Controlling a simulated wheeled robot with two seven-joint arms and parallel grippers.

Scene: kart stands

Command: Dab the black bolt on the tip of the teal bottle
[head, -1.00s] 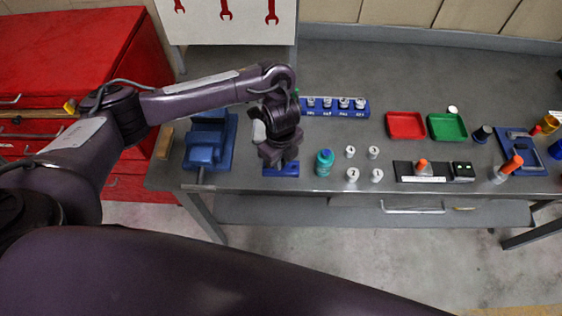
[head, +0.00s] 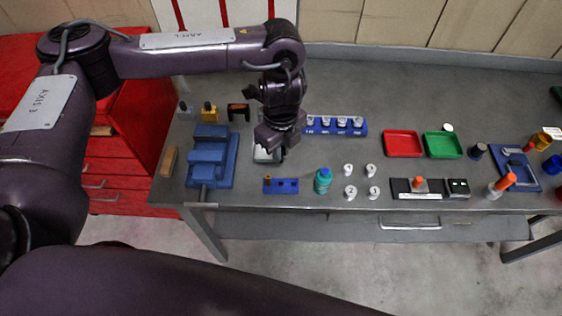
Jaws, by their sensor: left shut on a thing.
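The teal bottle (head: 323,182) stands upright near the front edge of the bench, just right of a small blue block (head: 288,186). My left gripper (head: 273,150) points down above the bench, behind the block and up and left of the bottle, apart from both. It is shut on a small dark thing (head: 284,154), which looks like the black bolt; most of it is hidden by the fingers. A brass-coloured bolt (head: 267,181) stands at the left end of the block. My right gripper is not in view.
A blue vise (head: 209,160) stands left of the block. Several white numbered cylinders (head: 350,192) stand close right of the bottle. A blue rack (head: 325,130) is behind. Red (head: 404,144) and green (head: 443,145) trays lie further right.

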